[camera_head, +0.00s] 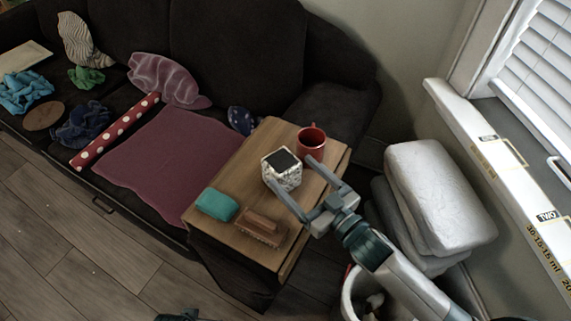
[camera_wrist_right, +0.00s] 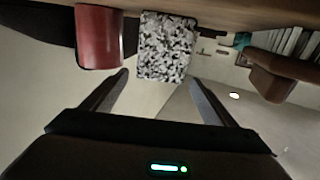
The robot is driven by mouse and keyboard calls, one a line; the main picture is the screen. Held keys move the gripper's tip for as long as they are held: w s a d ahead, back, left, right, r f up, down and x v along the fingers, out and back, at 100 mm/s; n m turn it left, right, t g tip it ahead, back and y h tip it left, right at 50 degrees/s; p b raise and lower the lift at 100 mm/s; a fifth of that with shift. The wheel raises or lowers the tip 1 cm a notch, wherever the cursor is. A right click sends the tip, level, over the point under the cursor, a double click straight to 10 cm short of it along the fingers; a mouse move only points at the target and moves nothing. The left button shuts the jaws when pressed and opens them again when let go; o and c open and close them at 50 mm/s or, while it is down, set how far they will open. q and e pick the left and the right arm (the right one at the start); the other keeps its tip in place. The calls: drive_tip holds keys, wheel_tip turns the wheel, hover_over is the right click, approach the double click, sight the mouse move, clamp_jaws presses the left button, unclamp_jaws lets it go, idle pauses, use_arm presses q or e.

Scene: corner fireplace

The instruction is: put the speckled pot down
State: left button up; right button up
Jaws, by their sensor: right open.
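The speckled pot (camera_head: 284,179), black and white with a dark top, stands upright on the wooden table (camera_head: 233,181). My right gripper (camera_head: 291,174) is open, with its fingers reaching toward the pot from the lower right. In the right wrist view, which is upside down, the pot (camera_wrist_right: 166,50) shows just beyond and between the two spread fingertips. The fingers do not appear closed on it. My left gripper is not clearly in view; only a small dark part shows at the bottom edge of the head view.
A red mug (camera_head: 311,139) stands close behind the pot, near one fingertip. A teal item (camera_head: 217,204) and a brown wooden brush (camera_head: 261,228) lie at the table's front. A sofa with cloths is left; white cushions (camera_head: 437,195) are right.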

drive_tip(key=shift+s+d, duration=0.25)
drive_tip(key=shift+s, duration=0.25)
drive_tip(key=shift+s+d, duration=0.3)
drive_tip(key=shift+s, duration=0.05)
use_arm(q)
drive_tip(key=shift+r, duration=0.2)
drive_tip(key=shift+s, duration=0.15)
use_arm(e)
drive_tip(key=shift+o, duration=0.4)
drive_tip(key=shift+s+f, duration=0.1)
